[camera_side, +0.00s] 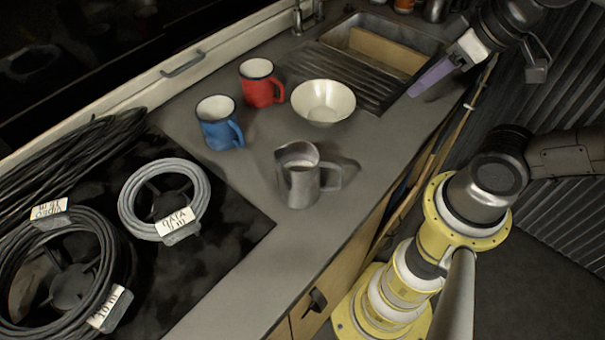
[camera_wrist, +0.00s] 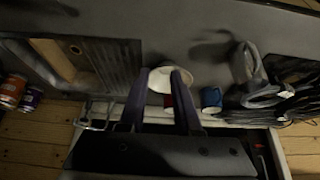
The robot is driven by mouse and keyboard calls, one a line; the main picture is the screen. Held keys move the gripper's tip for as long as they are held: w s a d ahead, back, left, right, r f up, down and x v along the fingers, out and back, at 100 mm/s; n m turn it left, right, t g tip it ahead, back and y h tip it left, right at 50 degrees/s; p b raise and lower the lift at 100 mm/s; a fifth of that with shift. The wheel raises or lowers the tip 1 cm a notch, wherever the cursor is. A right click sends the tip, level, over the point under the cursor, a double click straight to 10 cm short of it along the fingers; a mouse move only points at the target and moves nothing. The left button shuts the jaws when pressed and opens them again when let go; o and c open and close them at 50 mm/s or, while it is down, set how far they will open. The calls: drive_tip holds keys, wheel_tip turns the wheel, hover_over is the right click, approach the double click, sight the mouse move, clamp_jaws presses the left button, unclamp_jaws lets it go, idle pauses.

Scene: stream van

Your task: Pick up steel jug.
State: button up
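The steel jug (camera_side: 299,181) stands upright on the grey worktop in the side view, its handle to the right. In the wrist view the jug (camera_wrist: 246,63) is right of my fingers. My gripper (camera_side: 432,78) hangs by the sink end of the worktop, well away from the jug. In the wrist view its two purple fingers (camera_wrist: 160,76) are apart, with nothing held between them. The jug is unobstructed in the side view.
A white bowl (camera_side: 323,102), a red mug (camera_side: 262,84) and a blue mug (camera_side: 219,123) stand behind the jug. The sink (camera_side: 386,42) is at the back right. A cable coil (camera_side: 164,199) lies to the left. The worktop in front of the jug is clear.

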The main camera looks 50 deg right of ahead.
drive_tip(key=shift+c, duration=0.8)
